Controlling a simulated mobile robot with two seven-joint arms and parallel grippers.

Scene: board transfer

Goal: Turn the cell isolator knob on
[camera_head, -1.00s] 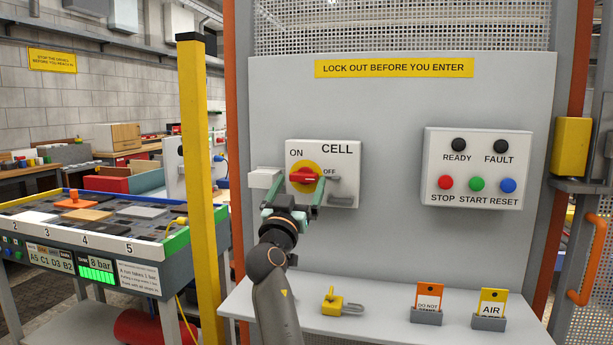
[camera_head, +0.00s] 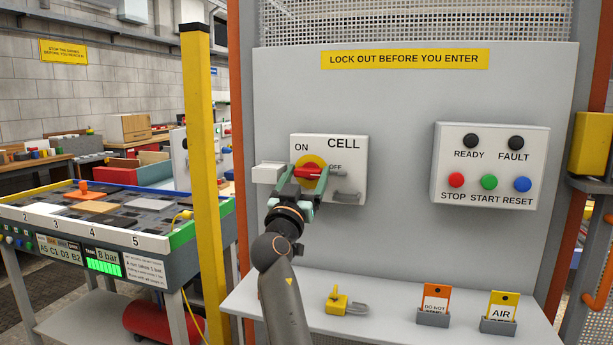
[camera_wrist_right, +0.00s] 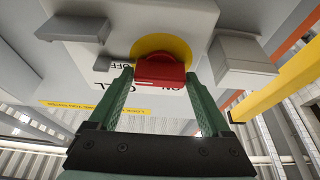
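The isolator knob (camera_head: 313,174) is a red handle on a yellow disc, on the white CELL box (camera_head: 350,152). Its bar lies nearly level, with its right end by the OFF label; ON stands at the upper left. My right gripper (camera_head: 306,176) reaches up to the box, one green finger at each end of the bar. In the right wrist view the red knob (camera_wrist_right: 160,70) sits between the fingertips (camera_wrist_right: 160,76), which appear to press against both sides with no clear gap. My left gripper is not in view.
A grey block (camera_head: 269,172) sticks out left of the knob and a grey hasp (camera_head: 346,197) lower right. A button box (camera_head: 490,170) is further right. A shelf (camera_head: 395,322) below holds a yellow padlock (camera_head: 339,301) and two tag holders. A yellow post (camera_head: 203,180) stands left.

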